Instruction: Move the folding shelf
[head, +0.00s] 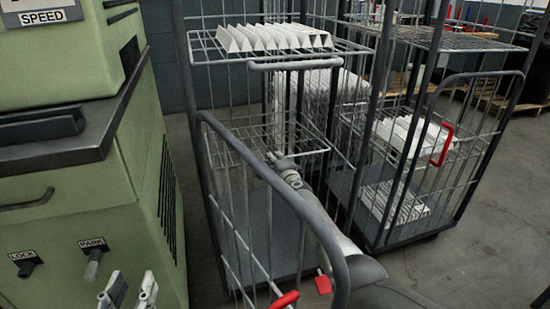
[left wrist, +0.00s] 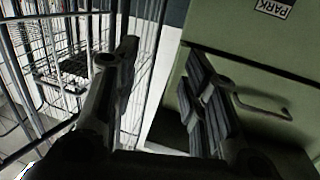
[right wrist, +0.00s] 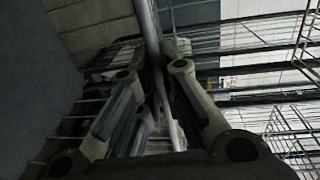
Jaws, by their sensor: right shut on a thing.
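The folding shelf (head: 235,146) is a wire grid at mid height inside the left roll cage (head: 190,95). It looks roughly level. My left gripper (head: 131,288) is open and empty, low in front of the green machine. In the left wrist view its fingers (left wrist: 165,70) stand well apart.
An upper wire shelf (head: 205,52) carries a row of white pleated filters (head: 270,38). A second roll cage (head: 465,170) stands at right with white filters inside. The green machine (head: 90,190) is close at left. Bare floor (head: 485,255) lies at the right.

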